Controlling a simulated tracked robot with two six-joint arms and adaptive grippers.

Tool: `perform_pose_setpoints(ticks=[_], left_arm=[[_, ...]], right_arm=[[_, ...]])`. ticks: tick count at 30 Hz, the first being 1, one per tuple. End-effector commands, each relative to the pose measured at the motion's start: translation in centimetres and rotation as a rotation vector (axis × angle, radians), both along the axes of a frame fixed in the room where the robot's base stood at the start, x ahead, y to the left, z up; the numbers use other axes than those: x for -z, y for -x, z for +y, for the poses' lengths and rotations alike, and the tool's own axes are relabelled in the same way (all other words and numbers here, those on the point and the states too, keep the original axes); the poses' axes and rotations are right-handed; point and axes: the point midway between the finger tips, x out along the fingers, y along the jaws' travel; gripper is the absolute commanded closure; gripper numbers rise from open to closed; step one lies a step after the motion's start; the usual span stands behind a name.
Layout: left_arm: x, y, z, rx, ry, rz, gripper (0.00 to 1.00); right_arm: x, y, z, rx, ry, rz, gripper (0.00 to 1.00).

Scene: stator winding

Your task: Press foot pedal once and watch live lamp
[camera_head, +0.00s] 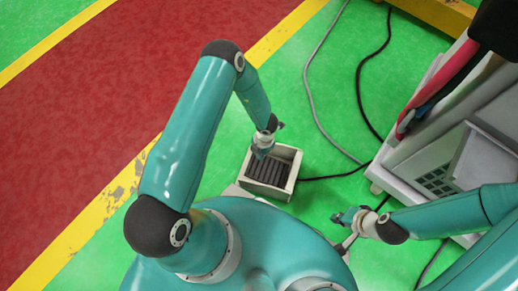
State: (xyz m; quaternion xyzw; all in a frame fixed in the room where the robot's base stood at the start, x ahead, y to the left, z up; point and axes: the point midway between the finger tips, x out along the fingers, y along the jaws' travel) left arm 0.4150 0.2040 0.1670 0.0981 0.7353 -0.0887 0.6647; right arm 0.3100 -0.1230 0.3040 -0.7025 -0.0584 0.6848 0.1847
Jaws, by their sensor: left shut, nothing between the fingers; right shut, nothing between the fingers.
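The foot pedal (268,170) is a dark ribbed plate inside a pale box-like housing (281,191) on the green floor. My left gripper (261,154) points down at the upper left of the housing, over its edge in this view; I cannot tell whether it touches the pedal. It is shut and empty. My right gripper (341,217) is shut and empty, low and to the right of the pedal, apart from it. No lamp can be made out in this view.
A black cable (335,176) runs from the pedal toward a grey machine cabinet (440,165) at the right. A grey cable (312,95) also lies on the floor. Red hoses (445,75) hang on the machine. A red lane (90,110) with yellow borders lies left.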

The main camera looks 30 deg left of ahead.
Motion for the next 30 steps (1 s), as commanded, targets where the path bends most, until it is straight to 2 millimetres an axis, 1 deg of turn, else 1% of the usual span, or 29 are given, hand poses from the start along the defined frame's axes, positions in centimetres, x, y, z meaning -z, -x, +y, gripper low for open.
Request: perform_pose_setpoints(ticks=[5,15,18,22,30], left_arm=[[1.5,0.2,0.1,-0.001,0.001,0.000,1.00],[5.5,0.6,0.2,0.000,0.001,0.000,1.00],[6.4,0.6,0.2,0.000,0.001,0.000,1.00],[6.8,0.7,0.2,0.000,0.000,0.000,1.00],[6.8,0.7,0.3,0.000,0.000,0.000,1.00]], right_arm=[[1.4,0.0,0.0,0.000,0.000,0.000,1.00],[5.1,0.0,0.0,0.000,0.000,0.000,1.00],[5.8,0.0,0.0,0.000,0.000,0.000,1.00],[6.2,0.0,0.0,0.000,0.000,0.000,1.00],[6.2,0.0,0.0,0.000,0.000,0.000,1.00]])
